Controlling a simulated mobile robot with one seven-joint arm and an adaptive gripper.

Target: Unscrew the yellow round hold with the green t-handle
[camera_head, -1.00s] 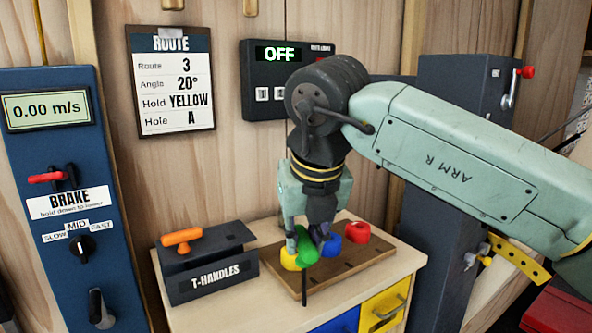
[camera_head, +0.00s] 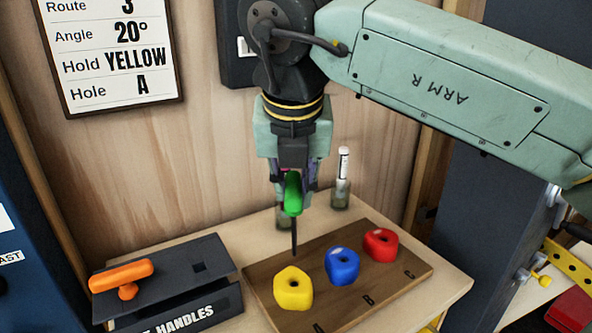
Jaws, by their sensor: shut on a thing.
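My gripper (camera_head: 292,192) is shut on the green t-handle (camera_head: 293,197) and holds it upright, with its thin dark shaft pointing down. The shaft's tip is above the yellow round hold (camera_head: 292,289), a little behind it in the picture and apart from it. The yellow hold sits at the left end of the brown wooden board (camera_head: 358,311), its centre hole in view. A blue hold (camera_head: 342,265) and a red hold (camera_head: 381,245) sit on the board to its right.
A dark t-handles box (camera_head: 212,305) with an orange t-handle (camera_head: 121,278) stands at left. Behind my gripper stands a clear jar (camera_head: 340,195) with a white marker (camera_head: 343,163). A route sign (camera_head: 110,52) hangs on the wooden wall. A dark blue post stands at right.

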